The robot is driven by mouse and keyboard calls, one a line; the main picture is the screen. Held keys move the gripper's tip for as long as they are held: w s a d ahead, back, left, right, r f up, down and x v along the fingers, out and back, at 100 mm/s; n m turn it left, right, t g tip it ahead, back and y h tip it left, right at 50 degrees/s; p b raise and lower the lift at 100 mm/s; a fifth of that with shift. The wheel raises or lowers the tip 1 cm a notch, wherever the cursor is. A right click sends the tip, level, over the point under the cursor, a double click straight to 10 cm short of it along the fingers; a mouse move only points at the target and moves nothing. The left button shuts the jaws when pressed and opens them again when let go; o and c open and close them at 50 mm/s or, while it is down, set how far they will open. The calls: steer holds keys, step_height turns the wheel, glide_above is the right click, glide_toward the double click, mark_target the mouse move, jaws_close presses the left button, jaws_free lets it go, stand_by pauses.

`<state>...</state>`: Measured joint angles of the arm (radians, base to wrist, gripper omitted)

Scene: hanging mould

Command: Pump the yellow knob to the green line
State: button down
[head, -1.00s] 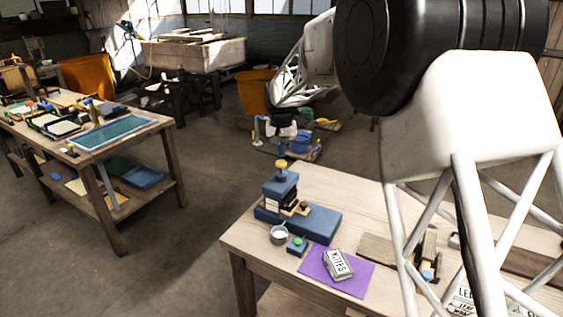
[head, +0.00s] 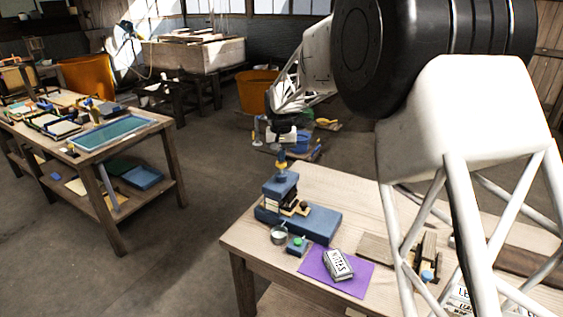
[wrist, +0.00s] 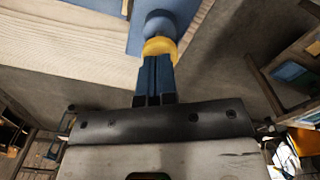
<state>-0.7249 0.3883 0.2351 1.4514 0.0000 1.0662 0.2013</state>
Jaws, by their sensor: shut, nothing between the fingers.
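The yellow knob (head: 281,169) tops the blue pump-like device (head: 316,223) at the table's far left corner. In the wrist view the knob (wrist: 160,46) shows as a yellow ring just beyond my fingertips. My gripper (head: 282,155) points down over the knob, its blue fingers shut with nothing between them. In the wrist view the closed fingertips (wrist: 155,58) meet or nearly meet the knob; I cannot tell if they touch. I cannot make out a green line in either view.
Beside the device stand a small metal cup (head: 279,235) and a blue block with a green button (head: 297,243). A notes box (head: 338,264) lies on a purple mat (head: 362,283). The wooden table (head: 240,240) has an open floor to its left.

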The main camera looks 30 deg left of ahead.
steer(key=shift+f, duration=1.15)
steer(key=shift+r, duration=1)
steer(key=shift+f, duration=1.1)
steer(key=shift+r, duration=1.15)
steer(key=shift+f, duration=0.95)
steer(key=shift+r, duration=1.1)
steer(key=shift+r, duration=2.85)
